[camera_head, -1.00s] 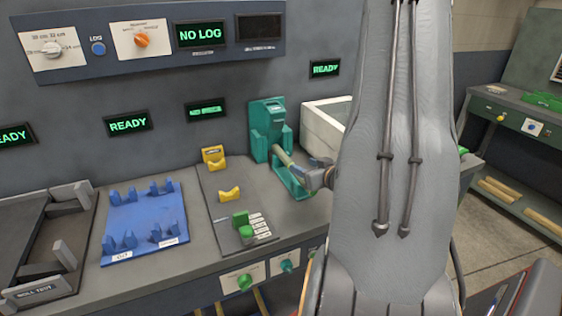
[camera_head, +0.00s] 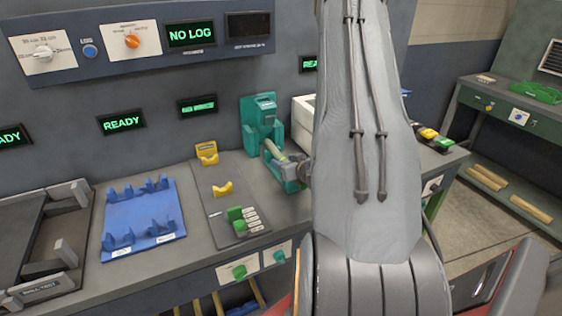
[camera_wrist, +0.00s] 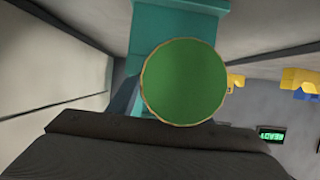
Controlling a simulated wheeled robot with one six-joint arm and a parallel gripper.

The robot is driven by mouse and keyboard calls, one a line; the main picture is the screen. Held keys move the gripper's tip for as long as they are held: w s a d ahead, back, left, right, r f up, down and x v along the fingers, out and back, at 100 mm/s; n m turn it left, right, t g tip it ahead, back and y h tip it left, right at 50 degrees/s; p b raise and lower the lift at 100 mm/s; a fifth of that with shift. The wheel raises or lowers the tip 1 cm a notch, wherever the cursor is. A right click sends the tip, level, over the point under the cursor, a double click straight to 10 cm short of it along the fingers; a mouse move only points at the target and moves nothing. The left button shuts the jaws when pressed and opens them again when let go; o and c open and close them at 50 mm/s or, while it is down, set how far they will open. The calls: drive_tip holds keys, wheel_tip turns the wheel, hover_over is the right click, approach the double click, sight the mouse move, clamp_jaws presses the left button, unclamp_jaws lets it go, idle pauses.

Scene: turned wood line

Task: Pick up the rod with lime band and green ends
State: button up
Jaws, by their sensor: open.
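A pale wooden rod (camera_head: 274,150) sits tilted in the teal stand on the bench; its lower part meets my gripper. A rod's round green end (camera_wrist: 185,82) fills the middle of the wrist view, facing the camera. No lime band shows. My gripper (camera_head: 297,171) is at the teal stand's front, beside the rod; its fingers are small and partly hidden by my arm. A dark part of my gripper (camera_wrist: 160,145) lies just below the green end in the wrist view. I cannot tell whether the jaws touch the rod.
The teal stand (camera_head: 262,112) stands behind the rod, with a white box (camera_head: 301,112) to its right. A side bench (camera_head: 490,105) stands right.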

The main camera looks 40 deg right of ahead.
sight(285, 160)
clamp_jaws()
drive_tip(key=shift+r, duration=0.2)
drive_tip(key=shift+r+b, duration=1)
drive_tip(key=shift+r, duration=0.65)
drive_tip(key=s+a, duration=0.1)
drive_tip(key=s, duration=0.2)
drive_tip(key=s+b, duration=0.1)
drive_tip(key=s, duration=0.3)
drive_tip(key=s+a+b, duration=0.1)
drive_tip(key=s, duration=0.2)
drive_tip(key=shift+s+a, duration=0.3)
drive_tip(key=shift+s, duration=0.05)
drive_tip(key=s+a+p, duration=0.1)
drive_tip(key=s+p, duration=0.5)
drive_tip(key=p, duration=0.1)
drive_tip(key=shift+s+a, duration=0.35)
drive_tip(key=shift+s, duration=0.05)
drive_tip(key=shift+f, duration=0.1)
